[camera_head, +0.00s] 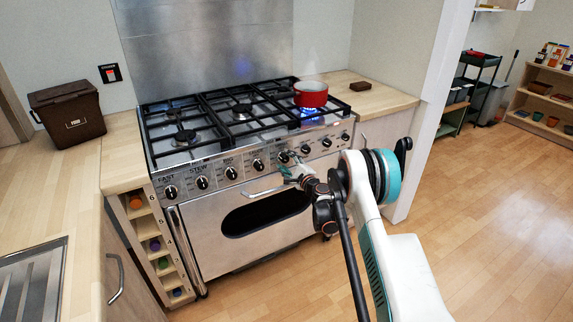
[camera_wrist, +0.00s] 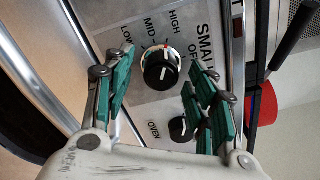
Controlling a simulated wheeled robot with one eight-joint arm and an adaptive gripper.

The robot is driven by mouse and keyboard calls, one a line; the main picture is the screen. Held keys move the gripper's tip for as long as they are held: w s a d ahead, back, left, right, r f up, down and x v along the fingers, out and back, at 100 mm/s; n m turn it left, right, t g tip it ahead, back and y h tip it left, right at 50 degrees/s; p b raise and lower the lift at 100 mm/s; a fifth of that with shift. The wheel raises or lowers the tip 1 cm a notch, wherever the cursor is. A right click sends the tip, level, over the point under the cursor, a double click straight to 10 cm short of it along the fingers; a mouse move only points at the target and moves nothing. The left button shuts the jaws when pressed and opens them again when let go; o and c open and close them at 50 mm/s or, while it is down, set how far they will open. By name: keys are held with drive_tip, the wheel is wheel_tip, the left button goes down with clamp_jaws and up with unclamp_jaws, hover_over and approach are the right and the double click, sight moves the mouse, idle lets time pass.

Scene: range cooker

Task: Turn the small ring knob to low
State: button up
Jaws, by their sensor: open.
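The small ring knob (camera_wrist: 160,68) is a round black knob with a white line on its face, on a steel panel. The panel reads SMALL, with LOW, MID, HIGH and OFF printed around the knob. The exact setting is hard to read. My gripper (camera_wrist: 155,74) is open, with green-padded fingers to the left and right of the knob; I see no clear contact. In the head view my gripper (camera_head: 299,172) is in front of the cooker's knob row and partly hides the knobs there.
A smaller black OVEN knob (camera_wrist: 182,129) sits just below, close to the right finger. The range cooker (camera_head: 190,238) has an oven handle (camera_head: 265,191) below the knobs. A red pot (camera_head: 311,94) stands over a lit blue flame at the back right. Open floor lies right.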

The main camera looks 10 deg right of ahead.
drive_tip(key=shift+w+a, duration=0.15)
drive_tip(key=shift+w, duration=0.25)
drive_tip(key=c, duration=1.1)
drive_tip(key=shift+o, duration=0.3)
drive_tip(key=shift+n, duration=0.4)
drive_tip(key=n, duration=0.5)
drive_tip(key=shift+n, duration=0.3)
drive_tip(key=n, duration=0.5)
drive_tip(key=shift+n, duration=0.3)
